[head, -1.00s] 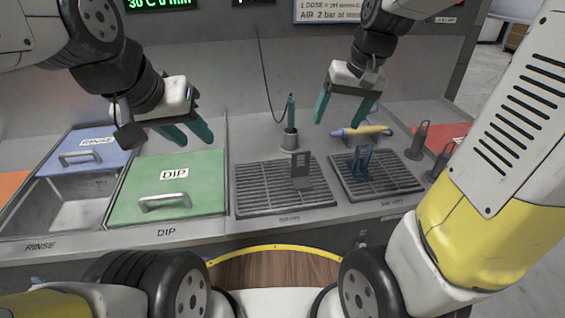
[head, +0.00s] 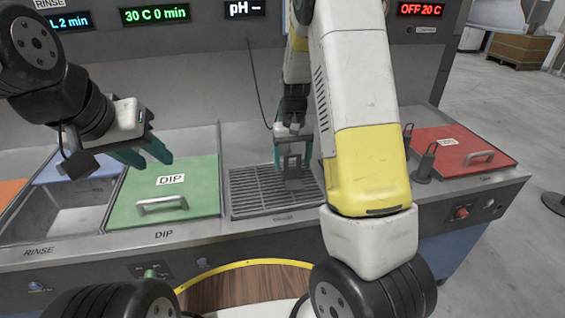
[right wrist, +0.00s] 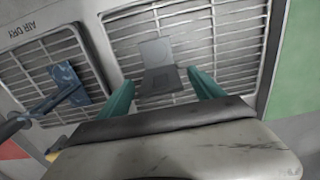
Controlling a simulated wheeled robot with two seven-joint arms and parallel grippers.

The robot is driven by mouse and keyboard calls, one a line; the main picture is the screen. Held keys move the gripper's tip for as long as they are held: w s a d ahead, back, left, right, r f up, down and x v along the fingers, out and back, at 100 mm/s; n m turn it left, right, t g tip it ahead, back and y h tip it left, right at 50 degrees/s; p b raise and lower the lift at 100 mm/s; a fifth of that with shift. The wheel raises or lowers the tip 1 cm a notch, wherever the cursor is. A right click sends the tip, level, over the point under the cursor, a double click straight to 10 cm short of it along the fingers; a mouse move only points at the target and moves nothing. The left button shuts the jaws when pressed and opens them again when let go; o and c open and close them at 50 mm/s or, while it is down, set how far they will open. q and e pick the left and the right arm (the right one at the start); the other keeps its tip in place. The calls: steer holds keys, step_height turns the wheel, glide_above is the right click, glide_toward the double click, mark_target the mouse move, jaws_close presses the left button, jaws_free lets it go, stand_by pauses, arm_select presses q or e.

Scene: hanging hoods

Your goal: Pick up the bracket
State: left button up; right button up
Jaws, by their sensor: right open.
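The grey bracket (head: 292,166), an upright plate on a flat foot, stands on the left drying grate. It also shows in the right wrist view (right wrist: 156,52). My right gripper (head: 292,159) is open above the left grate, with one teal finger on either side of the bracket in the picture. In the right wrist view the bracket lies between and beyond the open fingertips (right wrist: 161,78); I see no contact. My left gripper (head: 155,161) is open and empty above the green DIP lid (head: 185,190).
The left grate (head: 255,200) is otherwise bare. A blue bracket-like part (right wrist: 68,82) is on the AIR DRY grate (right wrist: 35,65), which my right arm hides in the head view. Dark upright holders (head: 424,165) and a red lid (head: 450,145) stand further right.

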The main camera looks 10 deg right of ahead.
mark_target(292, 169)
step_height(292, 169, down, 3)
steer(key=shift+f, duration=0.2)
steer(key=shift+c, duration=0.3)
steer(key=shift+r, duration=0.1)
jaws_close()
